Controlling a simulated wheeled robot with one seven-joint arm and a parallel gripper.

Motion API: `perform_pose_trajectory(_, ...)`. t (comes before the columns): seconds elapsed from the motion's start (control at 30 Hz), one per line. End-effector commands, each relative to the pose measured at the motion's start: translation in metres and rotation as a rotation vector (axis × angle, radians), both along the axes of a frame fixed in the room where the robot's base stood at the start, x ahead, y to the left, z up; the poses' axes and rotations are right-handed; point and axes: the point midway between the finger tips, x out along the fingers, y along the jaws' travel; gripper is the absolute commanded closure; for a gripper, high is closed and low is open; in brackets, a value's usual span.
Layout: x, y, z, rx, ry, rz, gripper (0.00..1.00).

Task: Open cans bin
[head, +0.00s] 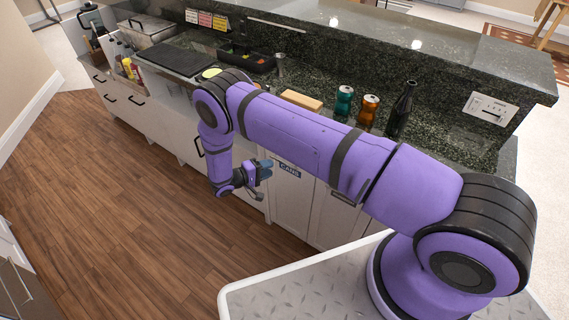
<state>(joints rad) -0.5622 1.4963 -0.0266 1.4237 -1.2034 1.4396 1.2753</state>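The cans bin front (292,204) is a white panel in the lower counter, with a blue "CANS" label (289,169) near its top. The panel looks closed, flush with its neighbours. My gripper (263,182) hangs from the purple arm just left of the label, in front of the cabinet faces. Its two fingers are spread apart with nothing seen between them. I cannot tell whether it touches the panel. The arm crosses the picture above and hides part of the counter front. No handle of the bin can be made out.
A second labelled panel (341,200) is right of the cans bin. On the granite counter stand a teal can (343,101), an orange can (368,111), a dark bottle (401,108) and a tan block (301,100). The wooden floor (110,200) is clear at left.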

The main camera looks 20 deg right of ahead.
Motion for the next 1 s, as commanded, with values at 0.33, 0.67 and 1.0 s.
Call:
perform_pose_trajectory(0.33, 0.013, -0.057, -0.011, -0.001, 0.002, -0.004, 0.63)
perform_pose_trajectory(0.67, 0.017, -0.075, -0.014, 0.000, 0.000, -0.002, 0.63)
perform_pose_trajectory(1.0, 0.017, -0.075, -0.014, 0.000, 0.000, -0.001, 0.93)
